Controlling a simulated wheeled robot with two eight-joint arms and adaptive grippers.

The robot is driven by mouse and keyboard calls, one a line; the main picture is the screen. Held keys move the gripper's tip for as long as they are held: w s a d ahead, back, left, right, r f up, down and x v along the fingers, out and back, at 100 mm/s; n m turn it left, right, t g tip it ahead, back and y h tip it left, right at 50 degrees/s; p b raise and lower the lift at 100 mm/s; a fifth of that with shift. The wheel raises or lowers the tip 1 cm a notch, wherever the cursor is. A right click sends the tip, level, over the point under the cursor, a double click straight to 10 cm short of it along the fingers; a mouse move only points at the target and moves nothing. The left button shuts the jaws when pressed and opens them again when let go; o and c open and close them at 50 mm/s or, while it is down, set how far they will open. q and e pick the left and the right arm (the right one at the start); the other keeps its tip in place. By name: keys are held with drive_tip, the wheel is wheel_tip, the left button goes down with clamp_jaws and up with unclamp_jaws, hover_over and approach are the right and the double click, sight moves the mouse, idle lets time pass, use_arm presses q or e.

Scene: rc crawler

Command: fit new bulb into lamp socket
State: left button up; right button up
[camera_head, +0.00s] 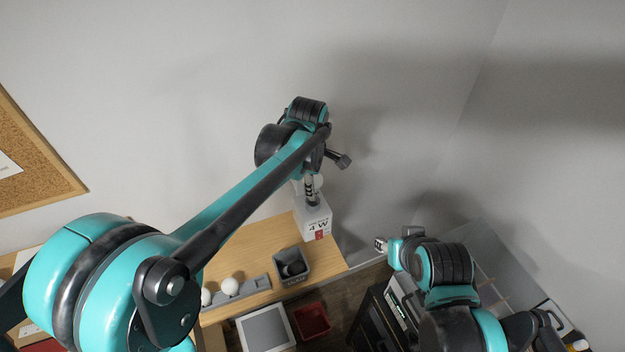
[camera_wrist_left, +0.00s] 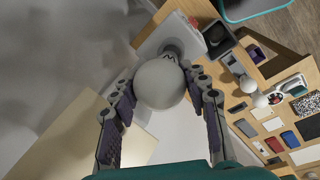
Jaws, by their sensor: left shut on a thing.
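My left gripper (camera_head: 309,192) points down over the white box (camera_head: 313,221) at the back right of the wooden desk. In the left wrist view my left gripper (camera_wrist_left: 163,100) is shut on a round white bulb (camera_wrist_left: 160,84), which sits between its fingers. A round grey part (camera_wrist_left: 173,47), perhaps the lamp socket, shows just beyond the bulb and is partly hidden by it. I cannot tell whether the bulb touches it. My right gripper (camera_head: 381,245) is off the desk to the right; its jaws are too small to judge.
A grey rack (camera_head: 255,284) with white bulbs (camera_head: 229,286) stands on the desk (camera_head: 265,239), beside a dark grey bin (camera_head: 291,281). A red tray (camera_head: 312,320) lies below the desk's front edge. Several small items lie farther along the desk. A wall stands behind.

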use_arm(q)
drive_tip(key=shift+f+b, duration=1.45)
drive_tip(key=shift+f, duration=0.3)
drive_tip(key=o, duration=1.1)
drive_tip(key=r, duration=0.4)
drive_tip(key=s+r, duration=0.1)
drive_tip(key=r, duration=0.3)
drive_tip(key=s+r, duration=0.1)
drive_tip(key=r, duration=0.3)
drive_tip(key=shift+s+a, duration=0.15)
drive_tip(key=shift+a, duration=0.05)
drive_tip(key=shift+f, duration=0.15)
